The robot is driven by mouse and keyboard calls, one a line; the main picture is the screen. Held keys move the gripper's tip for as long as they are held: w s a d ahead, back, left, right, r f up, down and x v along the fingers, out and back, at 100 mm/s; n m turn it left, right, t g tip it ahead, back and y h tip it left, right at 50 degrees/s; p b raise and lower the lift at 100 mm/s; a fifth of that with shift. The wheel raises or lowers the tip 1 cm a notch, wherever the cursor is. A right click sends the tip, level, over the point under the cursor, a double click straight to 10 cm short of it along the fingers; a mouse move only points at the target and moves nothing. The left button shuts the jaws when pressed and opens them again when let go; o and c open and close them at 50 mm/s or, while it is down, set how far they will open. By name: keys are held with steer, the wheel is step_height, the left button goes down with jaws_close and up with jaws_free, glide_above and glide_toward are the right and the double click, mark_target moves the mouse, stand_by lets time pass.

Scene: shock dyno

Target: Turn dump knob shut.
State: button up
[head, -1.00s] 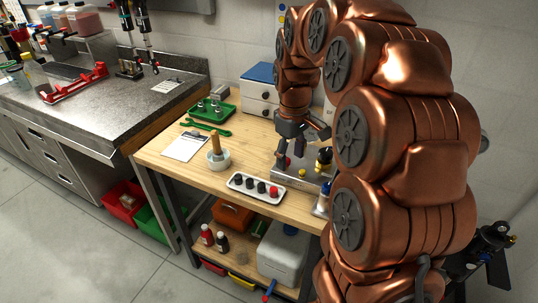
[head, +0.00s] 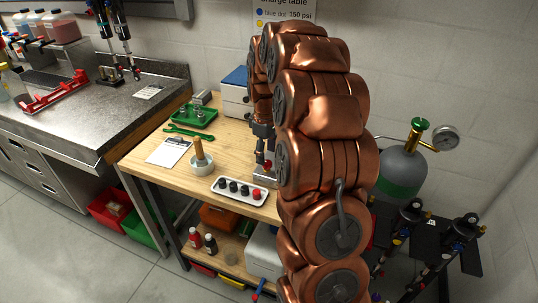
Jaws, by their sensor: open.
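My gripper (head: 264,157) is over the right part of the wooden bench (head: 217,139), pointing down, its fingers apart. A small red part (head: 267,165) shows right at the fingertips, above the left end of a grey metal block (head: 263,178). I cannot tell whether the fingers touch the red part or whether it is the dump knob. My arm hides most of the block and whatever stands on it. No other part is clearly the dump knob.
A white tray (head: 228,196) with several black knobs and a red one lies left of the block. A bowl with a wooden-handled tool (head: 200,158), a clipboard (head: 168,151) and a green tray (head: 193,117) are further left. A gas cylinder with a gauge (head: 403,167) stands at right.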

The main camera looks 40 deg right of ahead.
mark_target(266, 162)
steer(key=shift+f+p, duration=0.45)
steer(key=shift+f, duration=1.15)
steer(key=shift+c, duration=0.3)
